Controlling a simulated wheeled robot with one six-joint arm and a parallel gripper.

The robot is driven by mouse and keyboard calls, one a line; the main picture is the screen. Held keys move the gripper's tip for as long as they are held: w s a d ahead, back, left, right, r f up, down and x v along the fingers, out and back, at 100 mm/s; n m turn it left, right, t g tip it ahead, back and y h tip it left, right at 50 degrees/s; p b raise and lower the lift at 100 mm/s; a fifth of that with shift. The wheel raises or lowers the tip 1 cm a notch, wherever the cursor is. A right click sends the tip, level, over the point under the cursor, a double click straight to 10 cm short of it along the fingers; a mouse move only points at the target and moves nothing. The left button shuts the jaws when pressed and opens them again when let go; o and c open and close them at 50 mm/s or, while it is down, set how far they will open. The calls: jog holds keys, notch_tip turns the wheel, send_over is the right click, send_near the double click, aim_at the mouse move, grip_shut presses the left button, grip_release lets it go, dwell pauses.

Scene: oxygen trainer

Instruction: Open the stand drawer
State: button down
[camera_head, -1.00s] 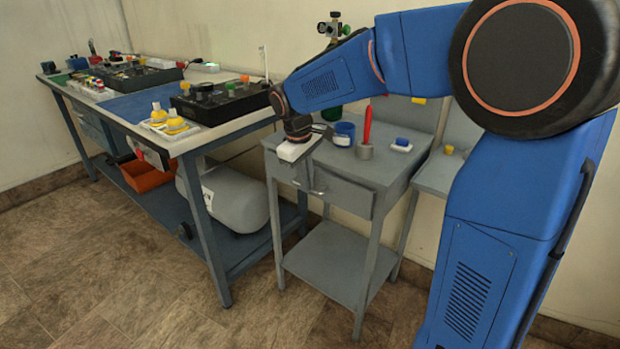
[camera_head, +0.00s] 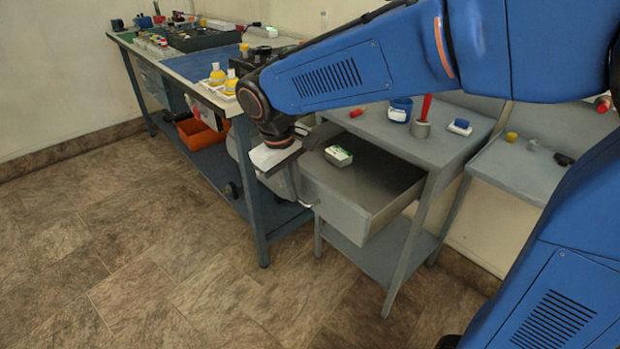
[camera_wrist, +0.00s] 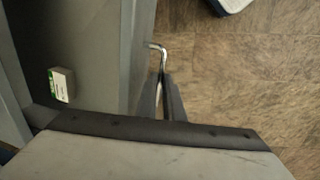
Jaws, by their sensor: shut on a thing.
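The grey stand (camera_head: 432,152) has its drawer (camera_head: 356,215) pulled well out, with its inside showing. A small white and green box (camera_head: 339,155) lies in the drawer; it also shows in the wrist view (camera_wrist: 62,85). My gripper (camera_head: 283,178) is at the drawer's front, at its left end in the head view. In the wrist view a metal drawer handle (camera_wrist: 157,50) runs down to my gripper (camera_wrist: 165,105), which is shut on it.
The blue workbench (camera_head: 262,215) with trays and yellow-topped parts stands close on the left. A blue cup (camera_head: 400,108), a red-handled tool (camera_head: 424,112) and a blue-and-white piece (camera_head: 460,127) stand on the stand's top. Tiled floor in front is clear.

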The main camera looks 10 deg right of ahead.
jog(key=shift+s+a, duration=0.6)
jog(key=shift+a, duration=0.25)
jog(key=c, duration=2.2)
grip_release()
jog(key=a+r, duration=0.1)
jog(key=r, duration=0.4)
jog(key=s+r, duration=0.1)
jog(key=r, duration=0.5)
jog(key=s+a+r, duration=0.1)
jog(key=r, duration=0.5)
jog(key=shift+a+r, duration=0.1)
jog(key=shift+a, duration=0.2)
